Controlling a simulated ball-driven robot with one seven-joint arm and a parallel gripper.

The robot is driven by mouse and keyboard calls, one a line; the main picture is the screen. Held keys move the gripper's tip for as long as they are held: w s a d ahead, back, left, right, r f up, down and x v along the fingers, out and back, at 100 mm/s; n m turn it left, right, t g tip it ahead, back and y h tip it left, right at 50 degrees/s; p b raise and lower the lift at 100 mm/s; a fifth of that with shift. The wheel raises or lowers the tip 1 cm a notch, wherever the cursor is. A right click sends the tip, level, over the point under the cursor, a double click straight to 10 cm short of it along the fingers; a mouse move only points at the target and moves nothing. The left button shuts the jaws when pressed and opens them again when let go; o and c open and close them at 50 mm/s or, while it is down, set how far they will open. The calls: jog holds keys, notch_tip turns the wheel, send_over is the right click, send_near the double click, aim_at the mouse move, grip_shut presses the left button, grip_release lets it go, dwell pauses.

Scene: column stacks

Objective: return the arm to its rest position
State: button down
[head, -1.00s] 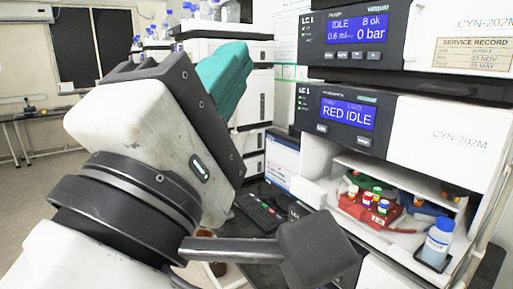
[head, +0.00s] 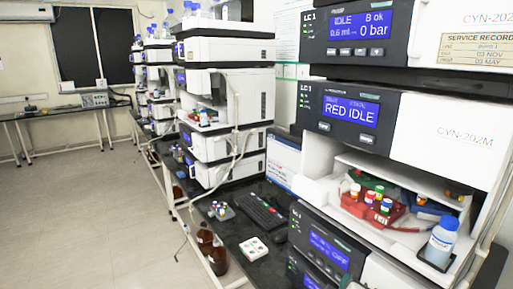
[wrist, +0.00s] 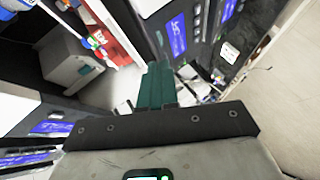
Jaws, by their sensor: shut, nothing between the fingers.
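My gripper (wrist: 158,72) shows in the wrist view as teal fingers pointing up the picture from a dark bracket. The fingers are shut together with nothing between them. The arm and gripper do not show in the head view now. In the wrist view, the instrument stack with its blue screens (wrist: 178,35) lies beyond the fingertips, tilted in the picture. I see no contact between the fingers and anything.
The near stack has a RED IDLE unit (head: 350,110), an open bay with a red vial rack (head: 372,208) and a blue-capped bottle (head: 441,238). A keyboard (head: 261,212) and a white tray (head: 254,247) lie on the dark bench. The floor at left (head: 90,220) is clear.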

jog(key=s+d+f+m+g+y, duration=0.1)
jog(key=s+d+f+m+g, duration=0.1)
jog(key=s+d+f, duration=0.3)
jog(key=s+d+f+m+g, duration=0.1)
jog(key=s+f+g, duration=0.15)
jog(key=f, duration=0.55)
jog(key=s+d+f+m+g+y, duration=0.1)
jog(key=s+d+f+m+g, duration=0.1)
jog(key=s+d+f, duration=0.3)
jog(key=s+f+m+g+y, duration=0.1)
jog(key=s+f+m+g, duration=0.1)
jog(key=s+f, duration=0.3)
jog(key=s+f+m+g+y, duration=0.1)
jog(key=s+f+m+g, duration=0.2)
jog(key=s+f, duration=0.3)
jog(key=s, duration=0.4)
jog(key=shift+s+y, duration=0.4)
